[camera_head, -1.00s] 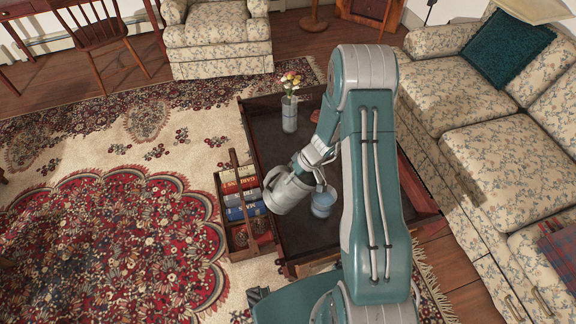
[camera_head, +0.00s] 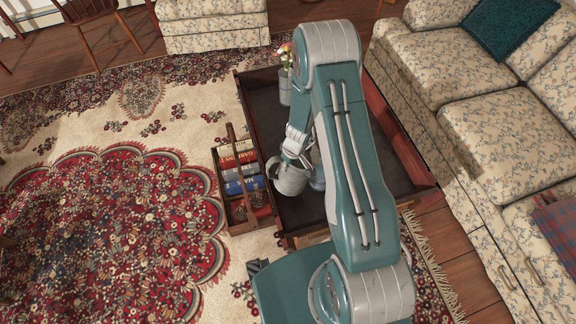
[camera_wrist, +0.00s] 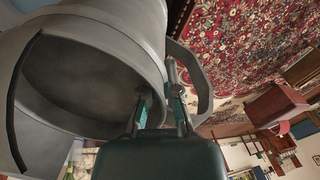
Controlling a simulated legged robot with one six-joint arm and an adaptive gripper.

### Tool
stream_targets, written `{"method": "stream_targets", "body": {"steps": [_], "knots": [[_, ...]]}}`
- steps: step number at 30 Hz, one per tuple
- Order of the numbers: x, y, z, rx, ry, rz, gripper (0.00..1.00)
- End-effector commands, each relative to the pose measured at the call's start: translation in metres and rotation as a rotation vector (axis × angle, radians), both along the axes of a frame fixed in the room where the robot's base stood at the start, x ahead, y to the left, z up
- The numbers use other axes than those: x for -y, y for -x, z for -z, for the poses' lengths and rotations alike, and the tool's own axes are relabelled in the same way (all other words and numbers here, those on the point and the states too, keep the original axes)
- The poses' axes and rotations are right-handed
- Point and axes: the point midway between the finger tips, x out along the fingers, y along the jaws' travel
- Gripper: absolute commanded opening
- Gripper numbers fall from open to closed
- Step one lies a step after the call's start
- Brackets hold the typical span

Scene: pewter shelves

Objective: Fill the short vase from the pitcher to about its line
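The grey metal pitcher (camera_head: 288,181) is held above the dark coffee table, near its left side, and looks close to upright. My gripper (camera_head: 297,154) is closed on its handle; the fingers meet the handle in the wrist view (camera_wrist: 160,95). The wrist view looks into the pitcher's wide mouth (camera_wrist: 75,75); I cannot tell a liquid level inside. The short bluish vase (camera_head: 318,181) stands just right of the pitcher, largely hidden by my arm and the pitcher, so its line and fill level cannot be read.
A taller grey vase with flowers (camera_head: 285,91) stands at the table's far end. A wooden basket of books (camera_head: 225,203) is close left of the pitcher. The coffee table (camera_head: 262,112) has raised edges. A floral sofa (camera_head: 455,75) lies along the right.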

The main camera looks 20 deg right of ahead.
Motion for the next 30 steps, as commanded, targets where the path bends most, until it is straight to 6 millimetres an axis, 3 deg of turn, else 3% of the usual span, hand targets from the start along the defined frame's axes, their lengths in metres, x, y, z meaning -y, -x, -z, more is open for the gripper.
{"method": "stream_targets", "body": {"steps": [30], "knots": [[0.004, -0.001, -0.016, 0.001, 0.220, -0.001, 0.00]]}}
